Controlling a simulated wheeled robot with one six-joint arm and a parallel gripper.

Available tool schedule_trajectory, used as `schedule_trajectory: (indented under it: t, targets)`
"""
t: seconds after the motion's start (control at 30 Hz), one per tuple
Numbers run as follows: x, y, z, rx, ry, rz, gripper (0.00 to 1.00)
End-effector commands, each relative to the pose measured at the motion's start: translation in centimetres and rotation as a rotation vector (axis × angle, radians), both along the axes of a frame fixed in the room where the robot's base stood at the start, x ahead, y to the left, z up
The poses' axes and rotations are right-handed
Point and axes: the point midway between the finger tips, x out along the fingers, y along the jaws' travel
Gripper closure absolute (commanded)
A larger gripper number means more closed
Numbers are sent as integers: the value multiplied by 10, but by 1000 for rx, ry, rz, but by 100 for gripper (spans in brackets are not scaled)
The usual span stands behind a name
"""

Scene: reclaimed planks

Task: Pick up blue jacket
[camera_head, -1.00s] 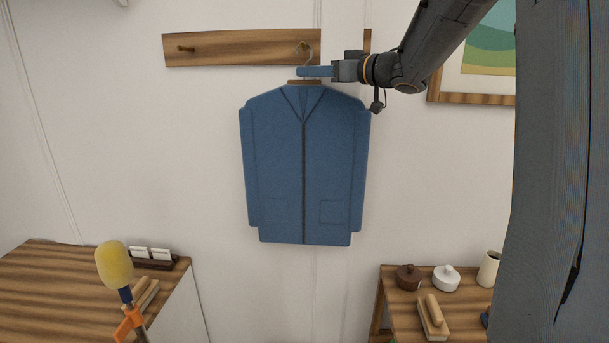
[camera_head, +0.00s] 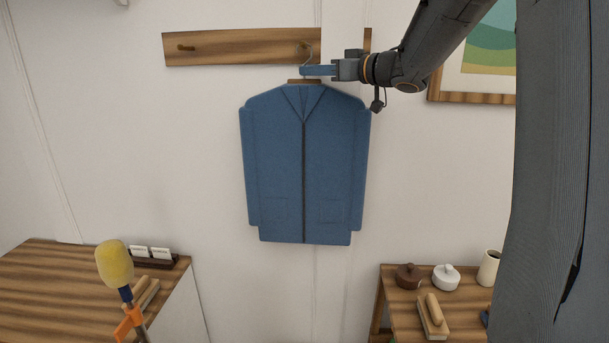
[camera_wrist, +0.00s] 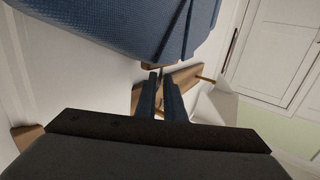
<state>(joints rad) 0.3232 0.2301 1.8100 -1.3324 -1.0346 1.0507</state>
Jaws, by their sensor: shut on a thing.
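The blue jacket (camera_head: 275,165) hangs upright against the wall on a hanger with a wooden neck (camera_head: 304,82) and a thin metal hook (camera_head: 307,58). The hook reaches up to a peg on the wooden rail (camera_head: 240,48). My gripper (camera_head: 304,71) comes in from the right, just above the collar. Its blue fingers are shut on the hanger at the hook's base. In the wrist view the fingers (camera_wrist: 163,92) point at the rail, and the jacket (camera_wrist: 130,25) fills the top. Whether the hook still rests on the peg is hard to tell.
A picture frame (camera_head: 470,98) hangs right of the rail. A wooden table (camera_head: 60,285) stands lower left, with a yellow sponge tool (camera_head: 115,264) in front. A small table (camera_head: 393,310) at lower right holds a brown pot (camera_head: 407,277), a white pot (camera_head: 446,278), a cream jug (camera_head: 489,268) and a brush (camera_head: 433,316).

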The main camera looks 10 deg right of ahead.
Motion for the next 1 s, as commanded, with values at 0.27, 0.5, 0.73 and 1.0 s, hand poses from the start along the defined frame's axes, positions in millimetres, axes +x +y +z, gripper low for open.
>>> schedule_trajectory:
  t: [0.27, 0.5, 0.73, 1.0]
  targets:
    - [0, 0, 0, 0, 0, 0, 100]
    - [0, 0, 0, 0, 0, 0, 100]
    - [0, 0, 2, 0, -4, 0, 100]
    - [0, 0, 8, 0, -4, 0, 100]
